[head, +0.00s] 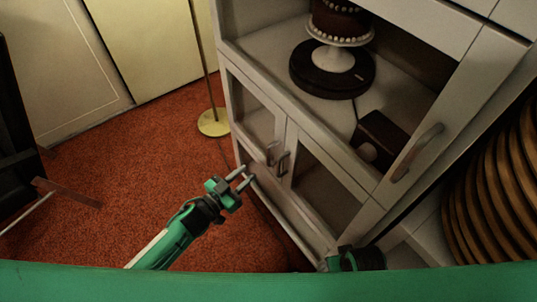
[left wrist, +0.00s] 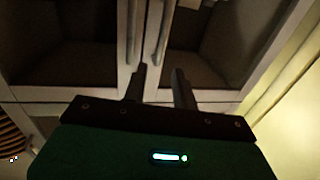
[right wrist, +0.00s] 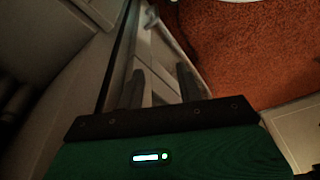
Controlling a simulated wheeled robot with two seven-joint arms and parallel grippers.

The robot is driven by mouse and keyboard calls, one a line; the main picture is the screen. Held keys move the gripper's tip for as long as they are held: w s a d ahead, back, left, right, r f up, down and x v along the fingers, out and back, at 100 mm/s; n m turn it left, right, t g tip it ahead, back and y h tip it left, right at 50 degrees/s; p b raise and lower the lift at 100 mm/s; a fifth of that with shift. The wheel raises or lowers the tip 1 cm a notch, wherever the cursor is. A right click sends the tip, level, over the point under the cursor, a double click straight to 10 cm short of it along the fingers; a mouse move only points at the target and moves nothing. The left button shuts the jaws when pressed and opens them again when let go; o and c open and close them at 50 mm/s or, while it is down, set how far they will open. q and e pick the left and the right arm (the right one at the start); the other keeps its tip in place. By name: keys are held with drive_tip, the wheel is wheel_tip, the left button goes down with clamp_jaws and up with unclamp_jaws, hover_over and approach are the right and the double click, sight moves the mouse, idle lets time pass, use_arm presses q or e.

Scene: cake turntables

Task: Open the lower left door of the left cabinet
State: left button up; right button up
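The left cabinet (head: 305,130) has two lower glass-panelled doors, both closed. The lower left door (head: 250,108) has a metal handle (head: 272,153) near its right edge, beside the handle of the lower right door (head: 325,190). My left gripper (head: 241,179) is open and empty, in front of and just below these handles, apart from them. In the left wrist view the handles (left wrist: 165,30) hang just beyond the fingertips. My right gripper (right wrist: 160,88) is open and empty near the cabinet's lower right; in the head view only part of it shows.
A chocolate cake on a dark turntable (head: 332,70) and a dark box (head: 383,138) stand on the open shelf above the doors. A floor lamp base (head: 213,122) is left of the cabinet. Red carpet (head: 130,170) is clear in front. Stacked wooden rings (head: 495,185) are at right.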

use_arm(q)
hover_over(268, 166)
drive_tip(key=shift+w+d+b, duration=0.1)
drive_tip(key=shift+w+b, duration=0.2)
drive_tip(key=shift+w, duration=0.05)
clamp_jaws()
